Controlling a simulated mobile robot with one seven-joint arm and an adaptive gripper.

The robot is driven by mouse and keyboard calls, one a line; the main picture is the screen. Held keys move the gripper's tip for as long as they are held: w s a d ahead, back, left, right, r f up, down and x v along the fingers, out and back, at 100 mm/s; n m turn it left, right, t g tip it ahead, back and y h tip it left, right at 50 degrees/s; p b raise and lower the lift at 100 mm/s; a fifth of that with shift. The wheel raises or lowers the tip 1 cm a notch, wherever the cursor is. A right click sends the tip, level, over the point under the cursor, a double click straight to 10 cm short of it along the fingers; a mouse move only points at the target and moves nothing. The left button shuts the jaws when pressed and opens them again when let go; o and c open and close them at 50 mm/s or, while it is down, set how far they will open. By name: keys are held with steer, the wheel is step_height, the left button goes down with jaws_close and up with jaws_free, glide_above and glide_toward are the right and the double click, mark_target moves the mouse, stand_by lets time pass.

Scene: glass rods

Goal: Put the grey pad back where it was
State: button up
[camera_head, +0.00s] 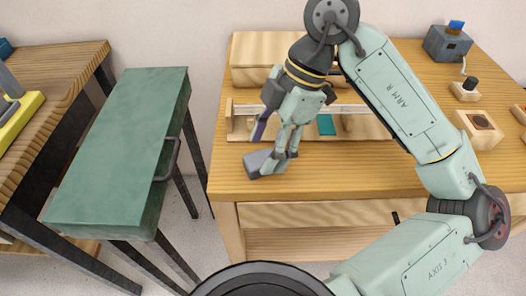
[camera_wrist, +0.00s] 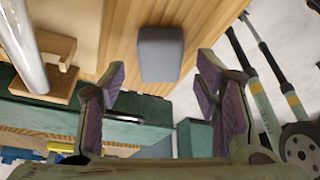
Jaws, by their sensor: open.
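The grey pad (camera_head: 257,162) is a small block on the wooden table, near its front left edge. In the wrist view the grey pad (camera_wrist: 160,54) shows whole, lying on the wood, with rounded edges. My gripper (camera_head: 271,147) is open beside and just above the pad, pointing down. In the wrist view my gripper (camera_wrist: 161,78) has its two purple-lined fingers spread wide, one to each side of the pad's line. Nothing is held between them. Part of the pad is hidden by a finger in the head view.
A wooden holder (camera_head: 240,122) stands behind my gripper, with a teal piece (camera_head: 326,125) at it. A clear rod (camera_wrist: 27,50) rests on a wooden support in the wrist view. The table's front right is clear.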

steer(key=v, duration=0.9)
steer(key=shift+r+b, duration=0.35)
steer(key=shift+r, duration=0.05)
steer(key=shift+d, duration=0.15)
stand_by(0.5)
